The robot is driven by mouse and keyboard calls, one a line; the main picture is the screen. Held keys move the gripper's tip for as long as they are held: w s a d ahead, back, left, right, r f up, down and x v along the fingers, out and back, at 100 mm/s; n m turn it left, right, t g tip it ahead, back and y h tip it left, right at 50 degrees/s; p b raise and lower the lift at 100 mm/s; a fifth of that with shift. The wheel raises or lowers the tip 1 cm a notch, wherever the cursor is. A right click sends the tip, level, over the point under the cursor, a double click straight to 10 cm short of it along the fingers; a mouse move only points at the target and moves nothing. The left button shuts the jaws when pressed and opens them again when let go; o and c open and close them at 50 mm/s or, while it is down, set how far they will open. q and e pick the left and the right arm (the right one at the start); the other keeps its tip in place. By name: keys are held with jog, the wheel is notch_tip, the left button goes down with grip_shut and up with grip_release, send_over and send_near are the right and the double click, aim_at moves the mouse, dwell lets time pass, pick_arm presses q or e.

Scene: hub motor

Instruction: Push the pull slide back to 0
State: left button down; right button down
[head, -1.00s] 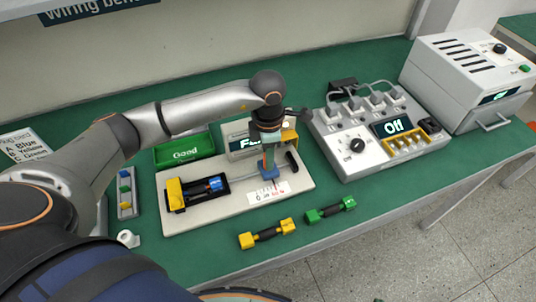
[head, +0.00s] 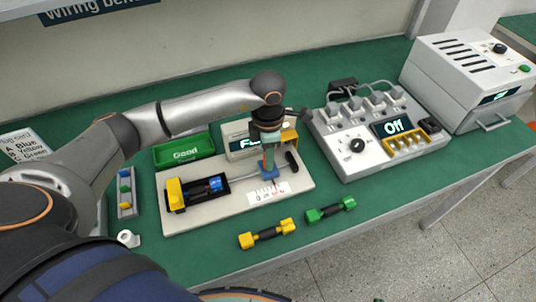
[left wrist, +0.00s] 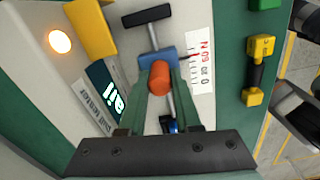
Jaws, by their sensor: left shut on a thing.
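The pull slide is a blue block (head: 269,173) on a metal rod above the white board (head: 225,211). In the left wrist view the block (left wrist: 156,57) carries an orange knob (left wrist: 160,78). A black T-shaped handle (head: 292,162) ends the rod on the right. A white scale strip (head: 268,194) with a 0 toward its left end lies in front; the block stands beside its right part, near red marks. My left gripper (left wrist: 160,85) points down and is shut on the orange knob. My right gripper is not in view.
A black holder (head: 203,201) with yellow and blue connectors sits left on the board. A green "Good" tray (head: 183,151) and a display box stand behind. Yellow (head: 267,234) and green (head: 330,209) connectors lie in front. A grey "Off" console (head: 345,165) stands right.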

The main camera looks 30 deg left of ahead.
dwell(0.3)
pick_arm(q)
jog(key=shift+s+a+b, duration=0.3)
jog(key=shift+s+a, duration=1.55)
jog(key=shift+s, duration=0.1)
jog(key=c, duration=0.6)
grip_release()
jog(key=shift+s, duration=0.1)
jog(key=shift+r, duration=0.1)
notch_tip(320, 180, up, 12)
jog(key=shift+r+b, duration=0.15)
jog(key=shift+b, duration=0.15)
